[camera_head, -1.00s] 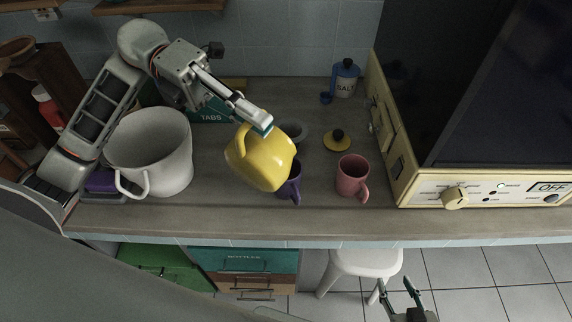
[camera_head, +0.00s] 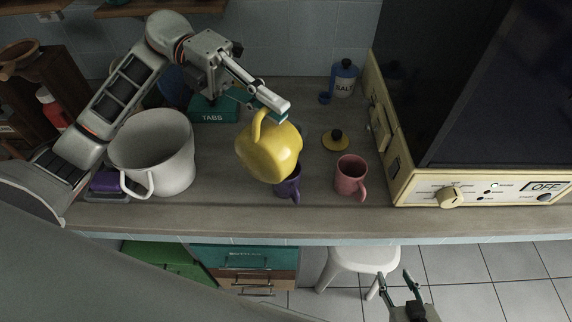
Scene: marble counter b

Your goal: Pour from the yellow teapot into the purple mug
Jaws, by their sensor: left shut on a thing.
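The yellow teapot (camera_head: 270,152) is in the air over the counter, strongly tilted, with its handle at the top. My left gripper (camera_head: 268,106) is shut on its handle. The purple mug (camera_head: 289,190) stands upright on the counter, just below and behind the teapot, which hides most of it. Any liquid and the spout are not visible. A yellow lid with a black knob (camera_head: 335,141) lies on the counter to the right. My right gripper (camera_head: 395,284) is open and empty, low in front of the counter.
A pink mug (camera_head: 351,177) stands right of the purple mug. A large white pot (camera_head: 152,152) is at the left, a teal TABS box (camera_head: 213,110) behind. A blue SALT jar (camera_head: 344,78) stands at the back, and a cream oven (camera_head: 450,188) bounds the right.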

